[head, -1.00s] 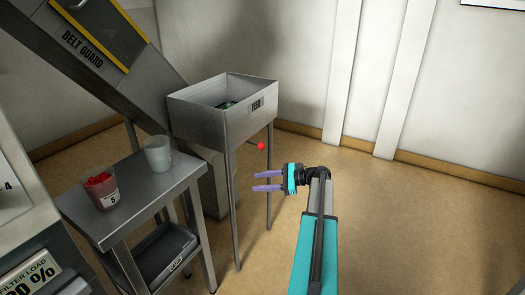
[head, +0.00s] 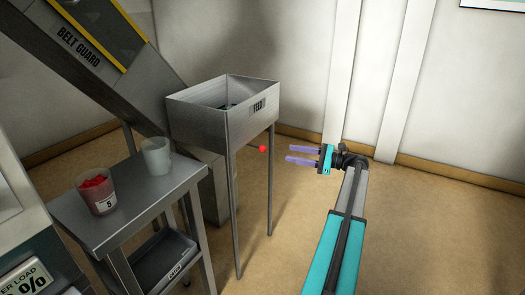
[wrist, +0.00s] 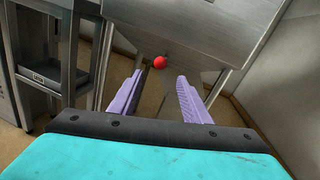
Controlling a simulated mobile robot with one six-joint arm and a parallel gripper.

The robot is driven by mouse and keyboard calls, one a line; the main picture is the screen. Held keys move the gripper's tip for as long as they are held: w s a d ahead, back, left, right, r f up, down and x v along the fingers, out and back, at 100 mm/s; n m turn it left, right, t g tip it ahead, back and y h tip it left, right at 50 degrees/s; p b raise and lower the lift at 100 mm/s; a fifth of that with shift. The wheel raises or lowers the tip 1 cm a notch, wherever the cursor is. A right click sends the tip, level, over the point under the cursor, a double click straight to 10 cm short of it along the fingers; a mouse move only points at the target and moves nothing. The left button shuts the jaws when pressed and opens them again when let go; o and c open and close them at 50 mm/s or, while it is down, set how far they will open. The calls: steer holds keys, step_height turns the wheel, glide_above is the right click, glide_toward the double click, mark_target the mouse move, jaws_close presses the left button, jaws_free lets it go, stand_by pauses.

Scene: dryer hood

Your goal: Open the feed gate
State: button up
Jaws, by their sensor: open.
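The feed hopper (head: 195,124) is a grey metal bin on thin legs, labelled FEED. A red ball knob (head: 262,149) on a short rod sticks out from under its right side; I take this to be the feed gate's handle. My gripper (head: 288,155) is open and empty, with its purple fingers pointing left toward the knob and a small gap between. In the wrist view the red knob (wrist: 160,62) shows ahead of the fingertips, roughly between them. The gate plate itself cannot be made out clearly.
A metal side table (head: 130,195) at left holds a cup of red pieces (head: 97,194) and a pale empty-looking cup (head: 156,156). A belt guard chute (head: 85,50) slopes behind the hopper. Floor to the right of the hopper is clear.

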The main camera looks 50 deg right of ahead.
mark_target(264, 149)
steer(key=b+x, duration=0.2)
steer(key=x, duration=1.1)
steer(key=shift+w+a+f+b, duration=0.1)
steer(key=shift+w+a+b, duration=0.05)
steer(key=shift+w+b, duration=0.15)
steer(key=shift+s, duration=0.1)
jaws_close()
